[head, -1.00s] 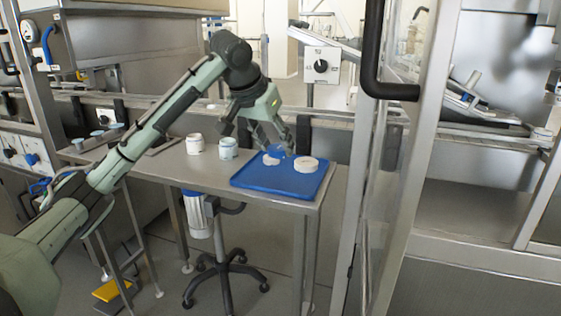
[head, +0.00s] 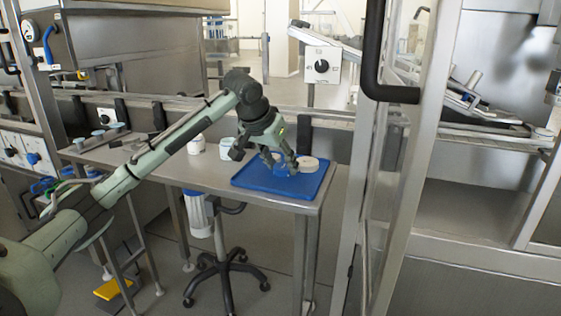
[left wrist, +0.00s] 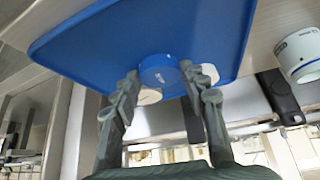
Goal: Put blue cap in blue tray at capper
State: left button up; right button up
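The blue tray (head: 250,183) lies flat on the right end of the metal table. The blue cap (left wrist: 160,72) is between my left gripper's two fingertips, down at the tray's surface. In the head view the cap (head: 290,170) is partly hidden by the fingers. My left gripper (head: 279,162) reaches down over the tray from the left. In the left wrist view the fingertips (left wrist: 160,69) bear on opposite sides of the cap. White round pieces (left wrist: 148,97) lie close to it on the tray. My right gripper is not in view.
A white round piece (head: 308,164) sits near the tray's back right. White jars (head: 228,148) stand on the metal table (head: 180,170) left of the tray. A framed glass panel (head: 385,190) rises right of the table. The tray's front left part is clear.

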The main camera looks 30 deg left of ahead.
pick_arm(q)
jog(key=o, duration=0.4)
jog(key=shift+r, duration=0.25)
jog(key=v, duration=1.2)
jog(key=shift+f, duration=0.1)
